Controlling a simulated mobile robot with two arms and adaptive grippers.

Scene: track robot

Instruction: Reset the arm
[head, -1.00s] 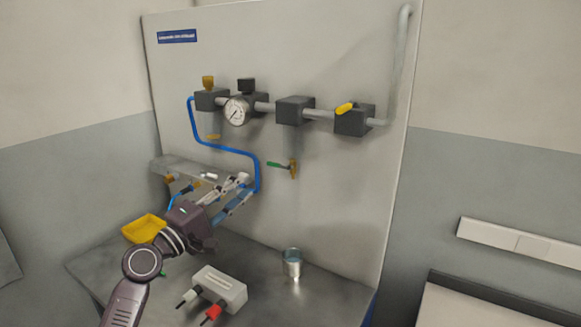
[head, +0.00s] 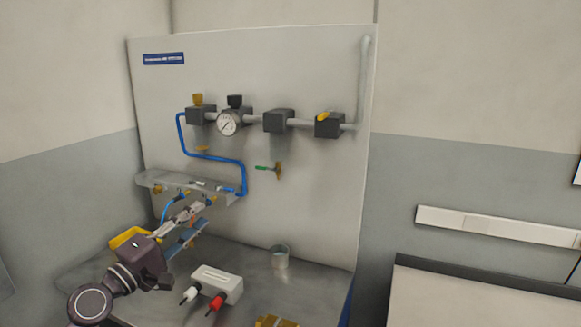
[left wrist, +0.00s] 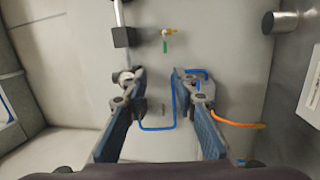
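My left gripper (head: 191,225) is in the lower left of the head view, in front of the board (head: 310,200) and just below the grey shelf (head: 160,179). In the left wrist view its two fingers (left wrist: 160,108) stand well apart with nothing between them. Behind the gap I see the board, a blue hose (left wrist: 158,129) and a green-handled tap (left wrist: 166,42). My right gripper is in neither view.
A yellow tray (head: 125,238) sits behind my left wrist. A white box (head: 219,283) with white and red plugs and a metal cup (head: 279,257) stand on the metal table (head: 255,258). Valves and a gauge (head: 228,123) line the board. A brass-coloured block (head: 276,321) shows at the bottom.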

